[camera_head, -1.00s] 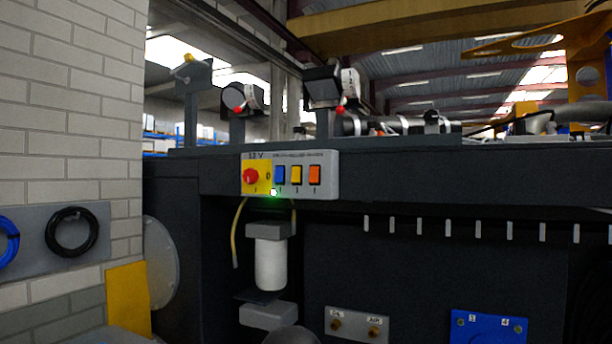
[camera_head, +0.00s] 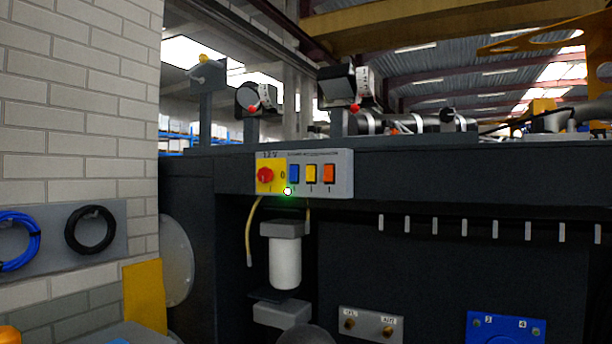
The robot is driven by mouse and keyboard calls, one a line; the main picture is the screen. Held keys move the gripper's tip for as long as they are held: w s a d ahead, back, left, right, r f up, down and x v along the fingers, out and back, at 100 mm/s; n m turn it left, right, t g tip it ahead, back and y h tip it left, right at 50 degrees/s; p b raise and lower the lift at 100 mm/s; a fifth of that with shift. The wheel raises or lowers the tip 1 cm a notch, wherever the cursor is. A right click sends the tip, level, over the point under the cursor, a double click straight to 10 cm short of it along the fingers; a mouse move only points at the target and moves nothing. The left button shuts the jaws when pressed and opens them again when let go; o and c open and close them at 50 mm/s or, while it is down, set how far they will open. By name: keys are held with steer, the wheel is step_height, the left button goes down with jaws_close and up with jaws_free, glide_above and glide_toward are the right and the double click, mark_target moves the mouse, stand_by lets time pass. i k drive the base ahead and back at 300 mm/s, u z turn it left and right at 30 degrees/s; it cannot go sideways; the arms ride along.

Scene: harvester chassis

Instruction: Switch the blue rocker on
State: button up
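The blue rocker (camera_head: 294,173) sits on a grey switch box (camera_head: 345,187) on the dark chassis. It is the leftmost of three rockers, left of a yellow rocker (camera_head: 311,173) and an orange one (camera_head: 329,174). A red rotary knob (camera_head: 265,174) on a yellow plate is to its left. A small lamp (camera_head: 288,191) glows green below the blue rocker. The rocker's tilt is too small to tell. My gripper is not clearly seen in this view.
A white filter cylinder (camera_head: 285,262) hangs below the box, with yellowish hoses. A brick wall (camera_head: 80,130) with blue and black cable coils stands at left. A yellow panel (camera_head: 145,296) leans by the wall. A blue plate (camera_head: 505,328) is at lower right.

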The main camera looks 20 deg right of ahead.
mark_target(293, 170)
steer(key=k, duration=0.5)
steer(key=u, duration=1.6)
steer(key=i, duration=1.05)
steer(key=z, duration=2.2)
